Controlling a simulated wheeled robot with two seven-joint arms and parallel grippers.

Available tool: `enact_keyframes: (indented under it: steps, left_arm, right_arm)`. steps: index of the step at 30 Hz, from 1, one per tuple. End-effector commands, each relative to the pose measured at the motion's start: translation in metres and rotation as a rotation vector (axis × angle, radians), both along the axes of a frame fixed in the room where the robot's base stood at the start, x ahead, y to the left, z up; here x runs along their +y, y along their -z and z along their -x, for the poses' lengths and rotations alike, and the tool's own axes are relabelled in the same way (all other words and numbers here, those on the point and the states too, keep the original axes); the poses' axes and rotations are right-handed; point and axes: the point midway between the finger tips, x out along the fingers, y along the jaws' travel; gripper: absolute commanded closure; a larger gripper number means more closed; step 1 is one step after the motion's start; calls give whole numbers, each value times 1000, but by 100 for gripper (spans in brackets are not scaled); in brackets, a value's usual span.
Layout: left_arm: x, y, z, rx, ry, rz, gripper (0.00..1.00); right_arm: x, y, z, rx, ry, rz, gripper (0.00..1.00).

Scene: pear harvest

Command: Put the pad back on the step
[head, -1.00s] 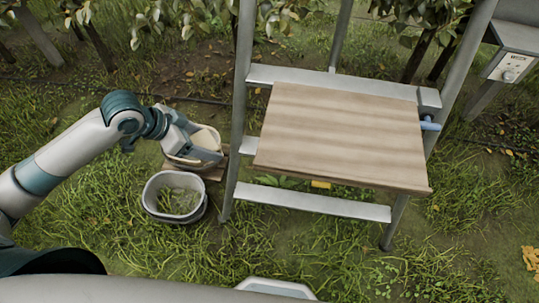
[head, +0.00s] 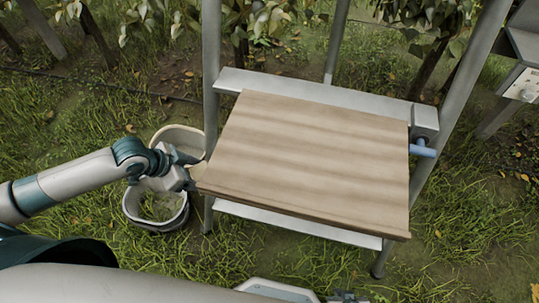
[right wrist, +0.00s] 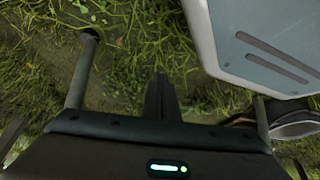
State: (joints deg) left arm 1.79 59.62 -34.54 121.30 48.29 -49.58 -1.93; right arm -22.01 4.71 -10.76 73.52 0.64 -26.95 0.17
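A grey metal step ladder stands in the middle of the head view, with an upper step (head: 325,91) and a lower step (head: 300,224). A wooden board (head: 310,160) covers much of the space between them. I cannot make out a separate pad. My left gripper (head: 190,169) is at the board's left edge, above a bucket; whether it touches the board or is open is unclear. My right gripper (right wrist: 160,97) shows in the right wrist view as dark fingers close together, with nothing seen between them. Only a small part shows at the head view's bottom edge.
A grey bucket (head: 156,207) with green bits and a pale basket (head: 177,137) stand on the grass left of the ladder. A blue rod (head: 422,151) sticks out at the ladder's right. A grey box (head: 522,82) is at far right. Open grass lies lower right.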

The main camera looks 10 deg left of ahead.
Motion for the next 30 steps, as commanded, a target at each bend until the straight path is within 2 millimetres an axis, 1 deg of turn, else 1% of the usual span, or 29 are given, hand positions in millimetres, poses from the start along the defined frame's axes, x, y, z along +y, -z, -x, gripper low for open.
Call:
enact_keyframes:
  steps: [11, 17, 23, 30]
  left_arm:
    - [0, 1, 0, 0, 0, 0, 51]
    - [-9, 0, -8, 0, 0, 2, 51]
    - [-33, -1, -32, -3, -1, 4, 51]
    - [-71, -2, -68, -2, 0, 4, 51]
  right_arm:
    - [1, 0, 0, -1, 0, -1, 100]
    - [2, -2, -2, -11, 0, -3, 100]
    - [6, -5, -4, -35, -3, -11, 100]
    - [13, -11, -11, -85, -11, -25, 100]
